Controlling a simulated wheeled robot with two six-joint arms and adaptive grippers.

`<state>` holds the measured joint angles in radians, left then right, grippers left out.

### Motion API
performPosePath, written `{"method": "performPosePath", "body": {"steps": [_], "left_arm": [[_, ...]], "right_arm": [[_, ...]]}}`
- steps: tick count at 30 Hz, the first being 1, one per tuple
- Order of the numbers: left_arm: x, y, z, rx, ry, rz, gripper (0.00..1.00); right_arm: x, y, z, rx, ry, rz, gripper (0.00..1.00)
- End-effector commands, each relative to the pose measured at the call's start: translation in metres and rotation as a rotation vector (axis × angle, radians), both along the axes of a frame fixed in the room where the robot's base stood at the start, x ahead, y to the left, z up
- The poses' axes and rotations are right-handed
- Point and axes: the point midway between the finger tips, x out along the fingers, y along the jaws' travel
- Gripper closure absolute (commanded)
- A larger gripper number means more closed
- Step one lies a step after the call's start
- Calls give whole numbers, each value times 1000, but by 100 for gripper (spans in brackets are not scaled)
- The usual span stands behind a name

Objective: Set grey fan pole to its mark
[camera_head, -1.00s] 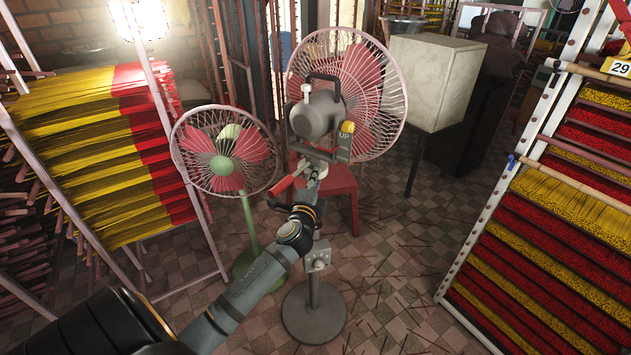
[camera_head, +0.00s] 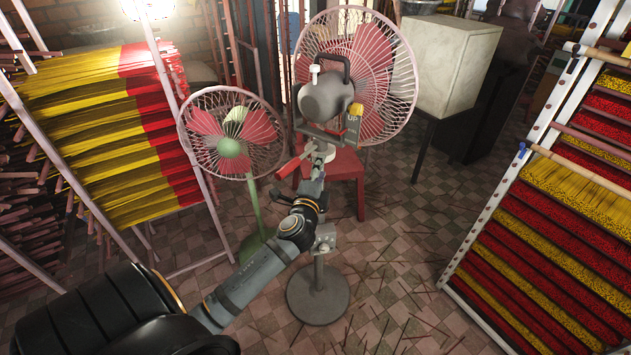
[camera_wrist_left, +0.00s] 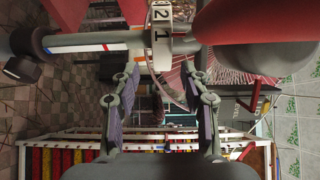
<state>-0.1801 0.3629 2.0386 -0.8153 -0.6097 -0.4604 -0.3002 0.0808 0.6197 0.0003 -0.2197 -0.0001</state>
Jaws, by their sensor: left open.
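The grey fan pole (camera_head: 319,270) stands upright on a round grey base (camera_head: 318,303). A grey motor head (camera_head: 328,100) is at its top, with a tag reading UP. My left gripper (camera_head: 313,160) is at the upper part of the stand, partly hidden in the head view. My right gripper is not visible.
A green fan (camera_head: 231,147) stands to the left, and a larger pink fan (camera_head: 365,65) is behind by a red stool (camera_head: 345,170). Incense racks (camera_head: 105,140) flank the left, and another rack (camera_head: 560,215) the right. Open tiled floor (camera_head: 400,260), scattered with sticks, lies right of the base.

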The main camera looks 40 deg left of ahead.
Motion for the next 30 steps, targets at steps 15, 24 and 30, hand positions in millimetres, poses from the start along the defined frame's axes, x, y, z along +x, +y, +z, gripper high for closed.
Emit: {"method": "performPosePath", "body": {"steps": [15, 24, 30], "left_arm": [[-80, -33, 0, -1, 0, 0, 55], [-80, -33, 0, 0, -1, 0, 55], [-80, -33, 0, 0, 1, 0, 55]], "right_arm": [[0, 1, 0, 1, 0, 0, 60], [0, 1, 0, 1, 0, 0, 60], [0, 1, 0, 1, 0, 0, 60]]}}
